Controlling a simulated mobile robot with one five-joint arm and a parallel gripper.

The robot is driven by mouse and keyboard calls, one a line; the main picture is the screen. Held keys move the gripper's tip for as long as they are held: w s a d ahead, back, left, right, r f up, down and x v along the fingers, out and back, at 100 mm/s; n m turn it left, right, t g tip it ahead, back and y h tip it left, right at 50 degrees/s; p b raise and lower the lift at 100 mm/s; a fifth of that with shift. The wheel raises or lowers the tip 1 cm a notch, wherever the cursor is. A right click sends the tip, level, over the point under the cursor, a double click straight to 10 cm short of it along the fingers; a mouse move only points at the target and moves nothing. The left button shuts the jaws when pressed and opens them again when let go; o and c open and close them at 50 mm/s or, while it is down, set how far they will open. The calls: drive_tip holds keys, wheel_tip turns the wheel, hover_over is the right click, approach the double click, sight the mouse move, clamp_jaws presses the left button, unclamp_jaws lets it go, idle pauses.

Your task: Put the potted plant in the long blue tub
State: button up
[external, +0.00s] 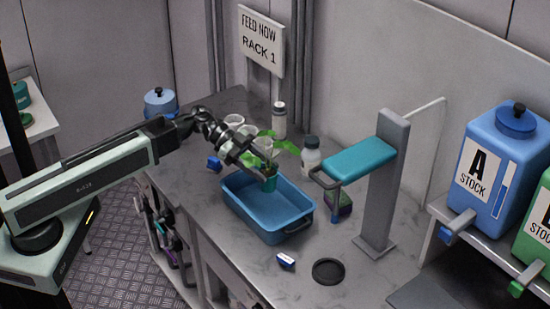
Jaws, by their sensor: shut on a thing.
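My gripper (262,176) reaches in from the left and is shut on the pot. The pot looks upright and appears over or inside the tub; I cannot tell whether it touches the tub's floor. The tub is otherwise empty and stands on the grey counter, with a dark handle at its near right end.
Behind the tub stand clear cups (234,122) and white bottles (311,154).

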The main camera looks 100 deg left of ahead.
drive_tip(key=shift+s+a, duration=0.35)
drive_tip(key=shift+a, duration=0.4)
drive_tip(key=b, duration=1)
hover_over(263, 209)
wheel_tip(263, 209, down, 10)
drive_tip(key=shift+f, duration=0.2)
drive_tip(key=shift+r, duration=0.2)
drive_tip(key=shift+f, duration=0.1)
drive_tip(key=o, duration=1.4)
drive_tip(key=p+v, duration=0.4)
drive_tip(key=v, duration=0.8)
drive_tip(key=shift+s+d+p, duration=0.1)
drive_tip(key=shift+d+p, duration=0.1)
drive_tip(key=shift+p, duration=0.1)
